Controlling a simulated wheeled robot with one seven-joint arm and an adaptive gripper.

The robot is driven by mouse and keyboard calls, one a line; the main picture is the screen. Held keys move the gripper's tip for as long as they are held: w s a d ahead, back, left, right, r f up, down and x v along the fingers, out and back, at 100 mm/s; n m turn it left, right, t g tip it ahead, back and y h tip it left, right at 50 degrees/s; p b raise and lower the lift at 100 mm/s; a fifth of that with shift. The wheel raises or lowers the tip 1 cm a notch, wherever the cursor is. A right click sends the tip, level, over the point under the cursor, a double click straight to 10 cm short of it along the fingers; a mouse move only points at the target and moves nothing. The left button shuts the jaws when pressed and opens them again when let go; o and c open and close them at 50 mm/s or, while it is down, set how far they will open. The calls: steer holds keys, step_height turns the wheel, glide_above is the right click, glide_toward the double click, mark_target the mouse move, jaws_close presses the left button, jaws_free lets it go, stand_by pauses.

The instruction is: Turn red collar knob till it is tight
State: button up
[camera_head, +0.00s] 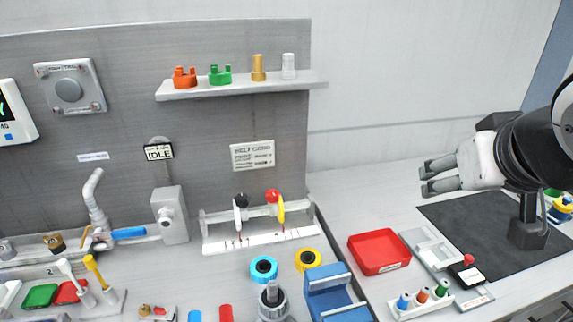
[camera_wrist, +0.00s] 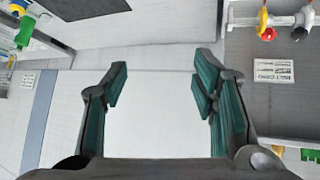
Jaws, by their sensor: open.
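I cannot tell for sure which part is the red collar knob. A small red knob (camera_head: 468,260) sits on a black-and-grey device at the right of the bench. A red ball knob (camera_head: 272,195) tops a yellow lever on the white rack by the back panel; it also shows in the wrist view (camera_wrist: 268,34), beside a black one. My gripper (camera_head: 427,179) is open and empty, raised above the right side of the bench, pointing left. Its spread fingers show in the wrist view (camera_wrist: 160,72) with only pale wall between them. It touches neither red knob.
A red tray (camera_head: 379,251), a rack of coloured-top vials (camera_head: 422,299) and a dark mat (camera_head: 480,235) lie on the right. Blue (camera_head: 264,269) and yellow (camera_head: 307,259) rings stand mid-bench. A shelf (camera_head: 240,86) holds several fittings. Bench space behind the red tray is clear.

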steer(key=w+a+f+n+t+b, duration=0.1)
steer(key=w+a+f+t+b, duration=0.2)
steer(key=w+b, duration=0.45)
steer(key=n+g+y+b, duration=0.2)
steer(key=n+y+b, duration=0.5)
steer(key=y+b, duration=0.5)
glide_toward(274, 194)
steer(key=shift+h, duration=0.8)
steer(key=b+x, duration=0.8)
steer(key=shift+s+a+r, duration=0.1)
steer(key=shift+a+r, duration=0.25)
steer(key=shift+w+a+f, duration=0.15)
steer(key=shift+w+a, duration=0.3)
steer(key=c, duration=1.2)
